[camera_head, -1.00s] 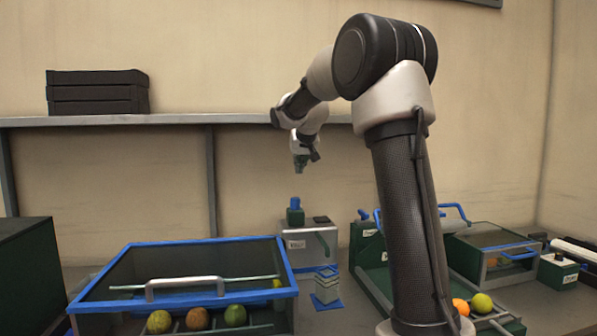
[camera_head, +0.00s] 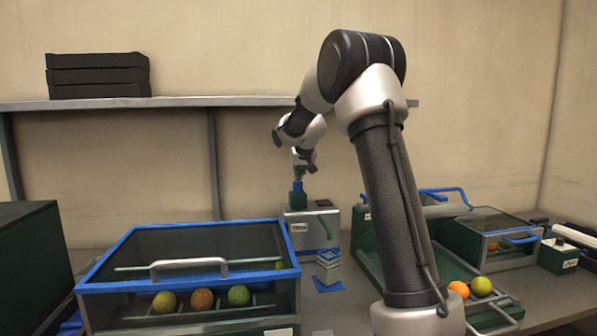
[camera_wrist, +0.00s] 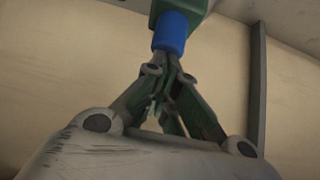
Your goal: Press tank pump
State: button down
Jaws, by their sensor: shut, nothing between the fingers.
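The tank (camera_head: 312,232) is a grey box with a white label on the bench behind the blue-rimmed bin. Its pump (camera_head: 298,197) stands upright on top, a green body with a blue cap. My gripper (camera_head: 299,177) is shut and empty, pointing down at the blue cap from straight above. In the wrist view the fingers of my gripper (camera_wrist: 172,62) meet at the blue cap (camera_wrist: 172,33), with the green pump body (camera_wrist: 180,6) beyond it. The tips look to be touching the cap or very close to it.
A blue-rimmed clear bin (camera_head: 195,228) with several fruits stands front left. A small blue-and-grey stand (camera_head: 328,268) is in front of the tank. A green tray with rails (camera_head: 440,262) and a lidded box (camera_head: 500,240) stand to the right. Black trays (camera_head: 98,76) lie on the shelf.

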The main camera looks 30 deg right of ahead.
aim_at(299, 182)
jog(key=shift+f, duration=1.85)
jog(key=shift+a+r, duration=0.1)
jog(key=shift+r, duration=0.25)
jog(key=r, duration=0.4)
jog(key=shift+s+r, duration=0.3)
jog(key=v, duration=0.9)
jog(key=shift+f, duration=0.15)
